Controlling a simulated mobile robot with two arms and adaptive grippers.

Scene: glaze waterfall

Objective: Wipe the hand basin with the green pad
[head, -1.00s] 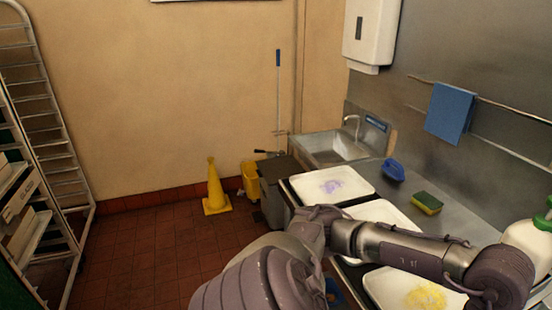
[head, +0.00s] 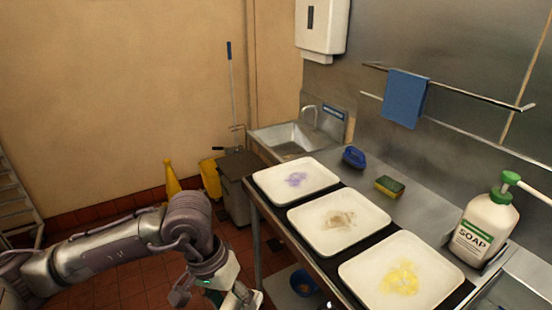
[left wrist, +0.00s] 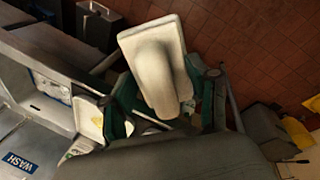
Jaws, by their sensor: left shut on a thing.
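The steel hand basin (head: 268,139) is at the back of the counter, under the tap, with a dark patch on its floor. My left gripper (head: 236,301) is low at the bottom of the head view, left of the counter and well apart from the basin. In the left wrist view it is shut on a cream block with a rounded raised handle (left wrist: 155,65), between dark green fingers. I cannot tell whether that block's far side is green. A yellow sponge with a green top (head: 390,187) lies on the counter. My right gripper is out of view.
Three white trays with purple (head: 265,188), brown (head: 305,232) and yellow (head: 362,284) stains line the counter front. A blue brush (head: 353,157), soap bottle (head: 485,228) and hanging blue cloth (head: 403,98) are nearby. A grey bin (head: 237,188) and yellow bucket (head: 210,178) stand below the basin.

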